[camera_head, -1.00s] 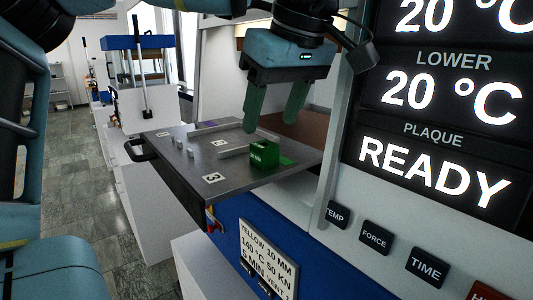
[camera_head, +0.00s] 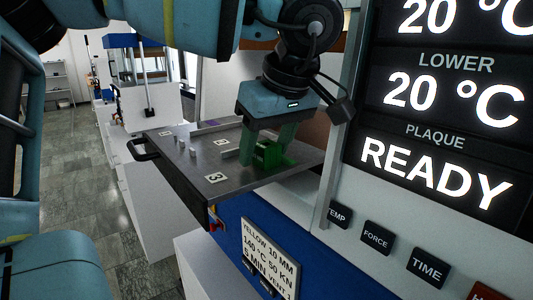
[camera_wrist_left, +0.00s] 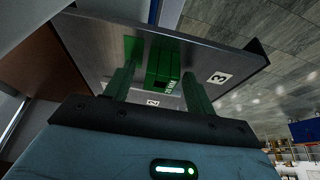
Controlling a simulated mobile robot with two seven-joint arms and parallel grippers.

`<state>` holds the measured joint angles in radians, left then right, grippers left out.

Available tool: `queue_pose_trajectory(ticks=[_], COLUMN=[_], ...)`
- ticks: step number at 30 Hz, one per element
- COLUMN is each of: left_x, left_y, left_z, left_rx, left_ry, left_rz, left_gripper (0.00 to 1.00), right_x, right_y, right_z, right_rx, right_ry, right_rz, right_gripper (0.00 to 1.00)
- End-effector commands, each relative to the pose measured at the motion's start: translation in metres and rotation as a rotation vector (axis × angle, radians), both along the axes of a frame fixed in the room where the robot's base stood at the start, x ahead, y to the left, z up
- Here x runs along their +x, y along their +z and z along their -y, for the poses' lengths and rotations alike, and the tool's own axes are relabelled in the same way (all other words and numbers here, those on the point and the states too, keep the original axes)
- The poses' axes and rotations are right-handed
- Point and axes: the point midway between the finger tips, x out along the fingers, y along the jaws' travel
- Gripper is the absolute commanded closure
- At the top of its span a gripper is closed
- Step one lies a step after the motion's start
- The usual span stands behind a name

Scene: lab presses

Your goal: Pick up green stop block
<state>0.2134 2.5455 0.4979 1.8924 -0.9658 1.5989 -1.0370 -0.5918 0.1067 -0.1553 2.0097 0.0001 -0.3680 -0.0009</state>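The green stop block (camera_head: 268,154) sits on the grey metal plate (camera_head: 190,172), near its right side. My left gripper (camera_head: 264,158) points down over it, with green fingers spread and partly covering the block in the head view. In the left wrist view the block (camera_wrist_left: 163,62) shows between and beyond the two fingers (camera_wrist_left: 160,75), with gaps visible, so the gripper is open. Whether a finger touches the block I cannot tell. My right gripper is not in view.
The plate carries small metal blocks, a bar and number labels such as 3 (camera_head: 216,177). A dark handle (camera_head: 141,146) is at its left edge. The press panel (camera_head: 437,135) reading READY stands close on the right. A white settings card (camera_head: 267,258) is below.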

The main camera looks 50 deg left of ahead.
Motion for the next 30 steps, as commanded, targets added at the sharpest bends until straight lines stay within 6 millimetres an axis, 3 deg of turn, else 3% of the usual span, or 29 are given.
queue_pose_trajectory(ticks=[1,11,22,30], left_x=[0.000,0.000,0.000,0.001], left_y=[0.000,0.000,0.005,0.031], left_z=[0.000,0.000,0.000,0.000], left_rx=[0.000,0.000,0.000,0.000], left_ry=[0.000,0.000,0.000,0.001], left_rz=[0.000,0.000,0.000,0.003], left_gripper=[0.52,0.93,0.93,0.94], right_x=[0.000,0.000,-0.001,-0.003], right_y=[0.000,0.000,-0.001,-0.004], right_z=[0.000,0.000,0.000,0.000], right_rx=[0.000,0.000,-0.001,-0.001], right_ry=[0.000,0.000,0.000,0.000], right_rz=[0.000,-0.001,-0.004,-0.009], right_gripper=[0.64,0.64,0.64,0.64])
